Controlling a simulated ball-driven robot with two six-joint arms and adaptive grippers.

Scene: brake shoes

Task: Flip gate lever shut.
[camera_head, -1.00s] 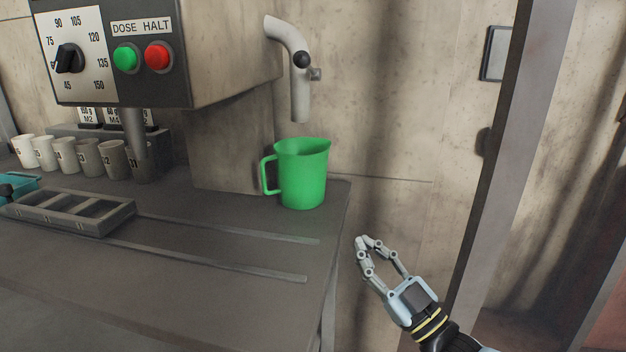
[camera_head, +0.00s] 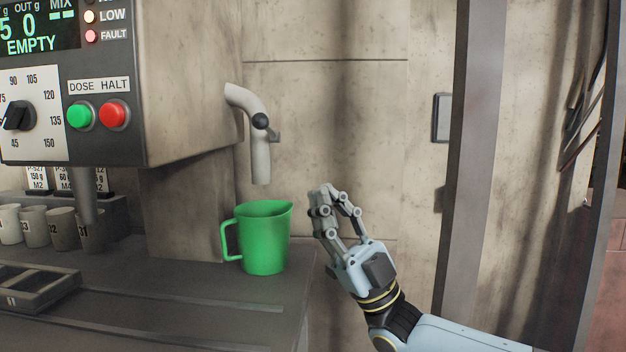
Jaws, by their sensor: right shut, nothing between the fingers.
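A grey bent spout (camera_head: 258,155) comes out of the machine's side. It carries a round black knob (camera_head: 260,121) with a small grey tab (camera_head: 275,136) beside it, which may be the gate lever. I cannot tell from this view whether the gate is open. My right gripper (camera_head: 322,192) is shut and empty, fingers pointing up. It appears to the right of and below the spout, to the right of the green jug, apart from both. My left gripper is out of view.
A green jug (camera_head: 265,238) stands on the bench (camera_head: 215,310) below the spout. The control box (camera_head: 110,135) overhangs the bench at the left, with several cups (camera_head: 62,228) and a slotted tray (camera_head: 38,288) below. A grey post (camera_head: 472,180) stands right of my gripper.

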